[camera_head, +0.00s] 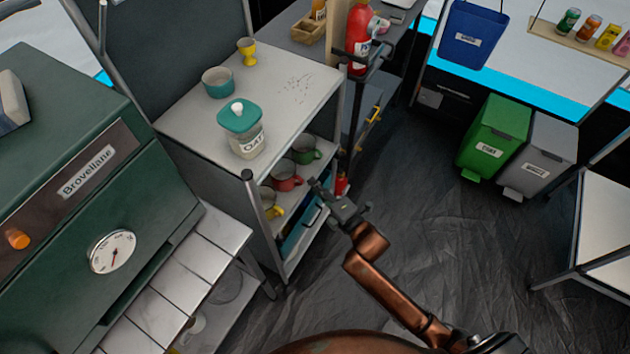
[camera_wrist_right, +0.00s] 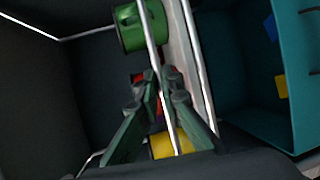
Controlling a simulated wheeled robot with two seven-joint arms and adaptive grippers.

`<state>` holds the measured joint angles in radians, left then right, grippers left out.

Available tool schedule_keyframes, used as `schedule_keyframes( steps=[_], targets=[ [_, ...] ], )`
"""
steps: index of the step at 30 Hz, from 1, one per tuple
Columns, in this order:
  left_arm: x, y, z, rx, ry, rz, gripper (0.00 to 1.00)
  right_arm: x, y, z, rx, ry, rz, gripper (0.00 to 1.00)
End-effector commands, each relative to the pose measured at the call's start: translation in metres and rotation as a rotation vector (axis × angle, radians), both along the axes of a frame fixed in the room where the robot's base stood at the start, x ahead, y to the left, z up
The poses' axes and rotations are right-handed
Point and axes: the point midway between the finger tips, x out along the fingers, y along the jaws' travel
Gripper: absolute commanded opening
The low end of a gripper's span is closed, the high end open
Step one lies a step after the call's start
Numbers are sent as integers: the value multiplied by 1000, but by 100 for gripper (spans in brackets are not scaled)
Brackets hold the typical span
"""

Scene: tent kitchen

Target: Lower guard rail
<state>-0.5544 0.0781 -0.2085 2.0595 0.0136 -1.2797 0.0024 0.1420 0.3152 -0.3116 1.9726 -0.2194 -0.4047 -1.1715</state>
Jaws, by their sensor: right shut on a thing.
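The guard rail (camera_wrist_right: 151,40) is a thin metal bar running in front of the mugs on the shelf, seen in the right wrist view. My right gripper (camera_wrist_right: 162,82) is shut on it, with one finger on each side of the bar. In the head view my right gripper (camera_head: 318,188) is at the open front of the shelf unit, beside the mugs. The rail is too thin there to make out clearly. My left gripper is not in view.
Behind the rail stand a green mug (camera_head: 305,150), a red mug (camera_head: 285,178) and a yellow mug (camera_head: 271,207). A teal bin (camera_wrist_right: 235,65) is below. An oat jar (camera_head: 240,128) stands on the unit's top.

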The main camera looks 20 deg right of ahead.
Motion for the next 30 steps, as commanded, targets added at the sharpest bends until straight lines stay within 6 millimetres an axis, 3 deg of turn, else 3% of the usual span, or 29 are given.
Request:
schedule_keyframes(
  steps=[3,11,12,19,30],
  targets=[
    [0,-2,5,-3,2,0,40,0,-1,-15,0,4,0,0],
    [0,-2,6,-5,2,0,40,0,-1,-13,0,0,0,0],
    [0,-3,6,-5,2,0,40,0,-1,-13,0,0,0,7],
    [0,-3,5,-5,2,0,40,0,0,-13,0,0,1,23],
    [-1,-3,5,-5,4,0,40,-5,-1,-13,-1,1,1,24]
  ],
)
